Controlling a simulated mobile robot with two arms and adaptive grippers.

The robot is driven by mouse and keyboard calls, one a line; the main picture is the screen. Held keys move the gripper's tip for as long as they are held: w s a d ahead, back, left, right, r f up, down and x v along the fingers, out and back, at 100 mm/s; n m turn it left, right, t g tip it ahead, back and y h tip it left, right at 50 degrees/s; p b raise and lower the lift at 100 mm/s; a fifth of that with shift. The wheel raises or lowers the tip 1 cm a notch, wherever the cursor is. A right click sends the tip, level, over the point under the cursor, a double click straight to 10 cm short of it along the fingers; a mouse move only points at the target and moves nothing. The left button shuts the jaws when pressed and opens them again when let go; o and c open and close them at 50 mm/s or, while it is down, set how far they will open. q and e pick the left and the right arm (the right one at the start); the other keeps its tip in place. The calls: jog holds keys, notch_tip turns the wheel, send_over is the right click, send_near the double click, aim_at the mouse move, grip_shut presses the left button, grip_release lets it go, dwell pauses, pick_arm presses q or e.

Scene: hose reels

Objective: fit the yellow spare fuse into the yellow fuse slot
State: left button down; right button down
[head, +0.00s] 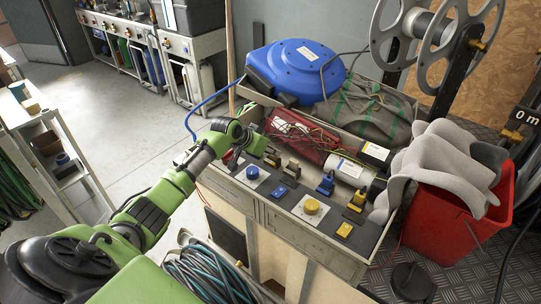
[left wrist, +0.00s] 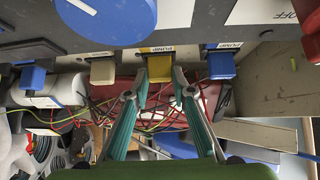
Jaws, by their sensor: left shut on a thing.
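My left gripper (head: 257,144) reaches over the left end of the grey control panel (head: 325,215). The fuse is at the panel edge, in line with a beige fuse (left wrist: 103,72) and a blue fuse (left wrist: 222,66). The fuse hides the slot behind it, so I cannot tell how far in it sits. Another yellow fuse (head: 358,199) is toward the panel's right end. My right gripper is not in view.
A white cylinder (head: 347,170) is close to the fuse row. A red bucket (head: 450,215) with grey cloth stands right. Open floor lies at left.

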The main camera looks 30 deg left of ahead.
pick_arm(q)
jog(key=shift+r, duration=0.1)
jog(key=c, duration=1.7)
grip_release()
jog(key=shift+s+r, duration=0.1)
jog(key=shift+r, duration=0.05)
jog(key=v, duration=1.1)
jog(key=shift+s+a+r, duration=0.1)
jog(key=shift+s+r, duration=0.1)
jog(key=shift+r, duration=0.05)
